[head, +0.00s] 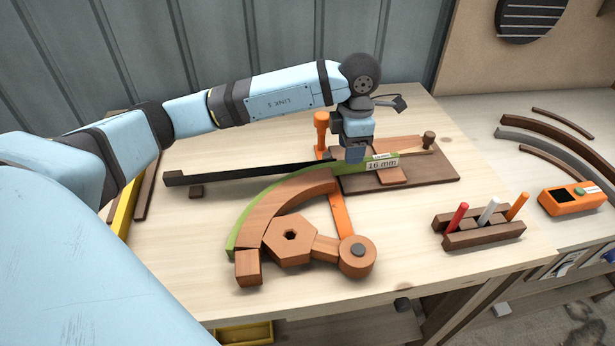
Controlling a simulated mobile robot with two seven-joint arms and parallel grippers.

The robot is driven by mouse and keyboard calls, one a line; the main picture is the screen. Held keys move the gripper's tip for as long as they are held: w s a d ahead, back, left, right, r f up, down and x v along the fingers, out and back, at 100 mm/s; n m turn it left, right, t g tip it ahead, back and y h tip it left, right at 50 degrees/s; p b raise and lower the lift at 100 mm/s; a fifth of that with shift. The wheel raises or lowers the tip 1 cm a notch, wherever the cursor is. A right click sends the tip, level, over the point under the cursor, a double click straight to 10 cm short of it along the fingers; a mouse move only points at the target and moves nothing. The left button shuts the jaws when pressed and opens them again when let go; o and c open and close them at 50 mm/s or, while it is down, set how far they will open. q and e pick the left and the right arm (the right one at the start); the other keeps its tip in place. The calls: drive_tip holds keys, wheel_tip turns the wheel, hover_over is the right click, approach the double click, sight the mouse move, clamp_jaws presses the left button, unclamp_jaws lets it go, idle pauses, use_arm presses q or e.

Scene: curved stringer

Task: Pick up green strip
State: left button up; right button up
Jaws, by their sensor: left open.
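The green strip (252,205) is a thin curved piece. It runs along the outer edge of a brown curved wooden form (290,205), from the lower left up to the right, where a white "16 mm" label (382,164) shows by its end. My left gripper (354,157) points down over the right part of the strip, close to the label. It is open; its fingers hide a little of the strip, and I cannot tell if they touch it. My right gripper is not in view.
The form joins a hexagonal block (290,240) and a round cam (357,255). A dark bar (250,173) lies behind. An orange clamp post (321,130) and brown base board (430,172) are close to the gripper. A pen rack (484,232) stands right. The front left table is clear.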

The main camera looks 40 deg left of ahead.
use_arm(q)
drive_tip(key=f, duration=0.4)
drive_tip(key=shift+d+f, duration=0.2)
drive_tip(key=shift+f, duration=0.15)
clamp_jaws()
drive_tip(key=shift+r, duration=0.1)
